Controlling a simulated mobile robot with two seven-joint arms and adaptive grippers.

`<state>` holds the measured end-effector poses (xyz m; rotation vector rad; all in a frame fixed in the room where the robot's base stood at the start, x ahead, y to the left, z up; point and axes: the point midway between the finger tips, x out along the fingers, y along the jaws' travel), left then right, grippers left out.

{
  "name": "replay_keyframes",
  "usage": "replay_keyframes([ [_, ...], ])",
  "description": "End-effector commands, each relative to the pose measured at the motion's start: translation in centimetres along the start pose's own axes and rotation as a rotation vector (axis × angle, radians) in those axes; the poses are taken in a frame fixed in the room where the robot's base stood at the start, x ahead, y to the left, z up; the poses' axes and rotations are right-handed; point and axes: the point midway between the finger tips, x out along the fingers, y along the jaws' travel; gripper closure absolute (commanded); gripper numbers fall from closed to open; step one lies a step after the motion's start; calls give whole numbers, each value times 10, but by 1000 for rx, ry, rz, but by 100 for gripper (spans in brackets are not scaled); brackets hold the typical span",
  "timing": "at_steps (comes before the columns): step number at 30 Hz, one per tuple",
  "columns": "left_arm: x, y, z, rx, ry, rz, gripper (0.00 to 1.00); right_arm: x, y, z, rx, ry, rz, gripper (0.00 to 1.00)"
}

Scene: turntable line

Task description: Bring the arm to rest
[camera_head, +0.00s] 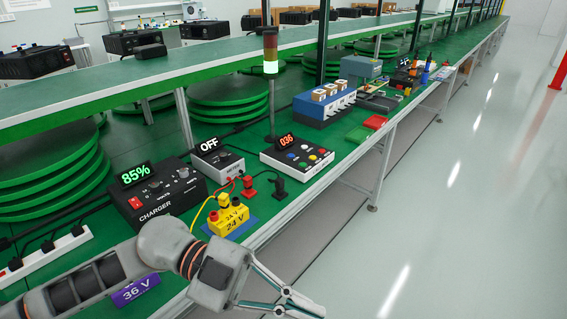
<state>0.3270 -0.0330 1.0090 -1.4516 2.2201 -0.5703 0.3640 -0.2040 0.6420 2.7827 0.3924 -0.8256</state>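My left arm comes in from the lower left, across the front edge of the workbench. My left gripper (291,306) is at the bottom of the view, beyond the bench edge and over the floor. Its two finger linkages run towards each other at the tips, near the lower border, and whether they touch is unclear. I see nothing held between them. My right arm and gripper are out of view.
A button box (297,155) is further back. The pale floor (450,220) at right is clear.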

Motion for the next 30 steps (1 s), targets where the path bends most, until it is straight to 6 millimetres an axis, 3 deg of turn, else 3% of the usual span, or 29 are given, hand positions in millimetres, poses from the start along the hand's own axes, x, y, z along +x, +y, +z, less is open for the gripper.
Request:
replay_keyframes([
  [3,4,-34,-10,17,125,-257,100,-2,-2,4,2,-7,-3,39],
  [7,-16,-70,2,8,168,-557,100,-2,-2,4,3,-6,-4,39],
  [11,-52,-89,37,-48,123,-855,100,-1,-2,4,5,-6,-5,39],
  [14,-86,-85,80,-126,30,-1064,100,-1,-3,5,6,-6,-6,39],
  [17,-120,-61,131,-234,-106,-1242,100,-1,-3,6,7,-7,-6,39],
  [20,-148,-20,180,-353,-261,-1365,100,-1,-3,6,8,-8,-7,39],
  [24,-172,56,237,-529,-479,-1456,100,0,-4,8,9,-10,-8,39],
  [30,-184,176,286,-774,-750,-1470,100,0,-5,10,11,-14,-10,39],
])
